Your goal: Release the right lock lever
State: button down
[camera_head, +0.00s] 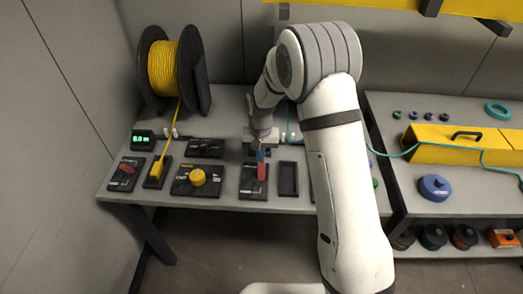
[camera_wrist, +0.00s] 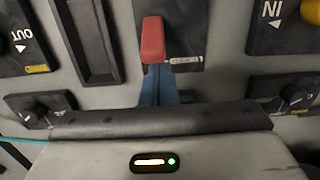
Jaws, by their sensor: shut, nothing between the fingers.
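A red lever (camera_head: 262,171) stands on a black panel (camera_head: 249,190) at the bench front; it also shows in the wrist view (camera_wrist: 152,40). My gripper (camera_head: 261,154) points down at its far end. The blue fingers (camera_wrist: 158,88) are together with nothing between them, and their tips appear close to the red lever; I cannot tell if they touch. In the wrist view a dark knob or lever (camera_wrist: 40,104) is at left and another (camera_wrist: 295,98) at right. No label marks any of these as the right lock lever. My arm hides part of the bench.
An empty black tray (camera_head: 288,180) lies beside the red lever's panel. A yellow knob (camera_head: 198,177), another red lever (camera_head: 127,168) and a yellow spool (camera_head: 176,68) are to the left. A teal fibre (camera_head: 392,155) runs to the yellow box (camera_head: 440,152) at right.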

jog(key=shift+s+b, duration=0.1)
jog(key=shift+b, duration=0.4)
jog(key=shift+s+r+t, duration=0.1)
jog(key=shift+t, duration=0.3)
